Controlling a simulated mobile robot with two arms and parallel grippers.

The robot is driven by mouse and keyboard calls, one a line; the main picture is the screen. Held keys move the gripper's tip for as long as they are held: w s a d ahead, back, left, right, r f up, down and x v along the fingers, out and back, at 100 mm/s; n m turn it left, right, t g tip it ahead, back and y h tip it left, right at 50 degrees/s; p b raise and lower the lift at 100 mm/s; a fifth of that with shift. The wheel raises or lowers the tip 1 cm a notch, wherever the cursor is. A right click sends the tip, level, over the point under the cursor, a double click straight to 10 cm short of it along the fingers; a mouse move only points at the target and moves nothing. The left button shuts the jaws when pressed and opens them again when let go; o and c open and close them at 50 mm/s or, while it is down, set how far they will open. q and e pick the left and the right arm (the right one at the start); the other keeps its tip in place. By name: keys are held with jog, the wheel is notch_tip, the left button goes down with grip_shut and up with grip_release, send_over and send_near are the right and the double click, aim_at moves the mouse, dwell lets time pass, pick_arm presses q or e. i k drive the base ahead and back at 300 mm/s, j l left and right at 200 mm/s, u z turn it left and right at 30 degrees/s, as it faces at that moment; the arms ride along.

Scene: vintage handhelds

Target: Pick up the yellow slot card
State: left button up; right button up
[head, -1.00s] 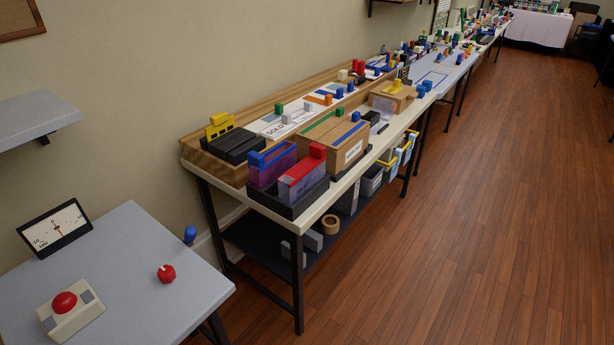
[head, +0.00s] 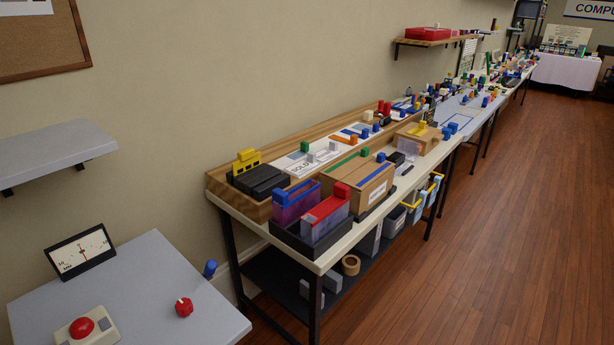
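A yellow card (head: 246,160) with a raised tab on top stands at the near left end of the long bench, behind a group of black slotted blocks (head: 262,181). It looks upright, partly hidden low down by the black blocks. I cannot tell whether it sits in a slot. A smaller yellow piece (head: 421,126) rests on a cardboard-coloured box farther along the bench. Neither of my grippers is in view.
The long bench (head: 350,236) runs away along the wall. A black tray (head: 290,233) with blue-topped and red-topped cases stands at its near end. A grey table (head: 150,262) with a meter, red button and red knob is at near left. The wooden floor (head: 480,260) at right is clear.

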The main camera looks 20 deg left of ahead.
aim_at(248, 159)
jog(key=u, duration=0.35)
jog(key=i+l+u, duration=0.2)
jog(key=u, duration=0.25)
jog(key=i+l+u, duration=0.2)
jog(key=u, duration=0.25)
jog(key=i+l+u, duration=0.15)
jog(key=l+u, duration=0.25)
